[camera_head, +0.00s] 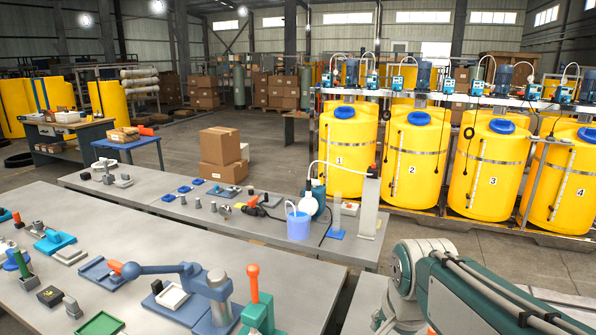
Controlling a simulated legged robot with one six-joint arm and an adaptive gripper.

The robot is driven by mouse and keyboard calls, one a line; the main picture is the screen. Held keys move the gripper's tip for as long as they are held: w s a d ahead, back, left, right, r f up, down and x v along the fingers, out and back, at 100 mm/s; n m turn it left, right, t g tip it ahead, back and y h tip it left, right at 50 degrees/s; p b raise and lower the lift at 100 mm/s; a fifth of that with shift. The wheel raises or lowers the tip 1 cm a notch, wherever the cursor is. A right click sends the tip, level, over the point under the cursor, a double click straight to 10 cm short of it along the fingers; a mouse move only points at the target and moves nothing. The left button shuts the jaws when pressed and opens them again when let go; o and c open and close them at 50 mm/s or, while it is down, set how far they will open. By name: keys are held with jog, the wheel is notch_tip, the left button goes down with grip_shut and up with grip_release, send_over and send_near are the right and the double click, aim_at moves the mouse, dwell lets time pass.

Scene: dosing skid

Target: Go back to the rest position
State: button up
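My arm (465,295) enters at the bottom right, with a white and teal joint and dark cables along a link. It appears folded low, to the right of the near bench. My gripper is outside the picture, so I cannot see its fingers or whether they hold anything.
The middle bench (250,226) holds a pump, a blue beaker (298,226) and a post. Yellow tanks (412,160) stand behind at right. Floor shows between benches and tanks.

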jog(key=s+n+t, duration=0.2)
jog(key=s+n, duration=0.7)
jog(key=s, duration=0.2)
jog(key=shift+s+f, duration=0.15)
jog(key=shift+s, duration=0.25)
dwell(0.5)
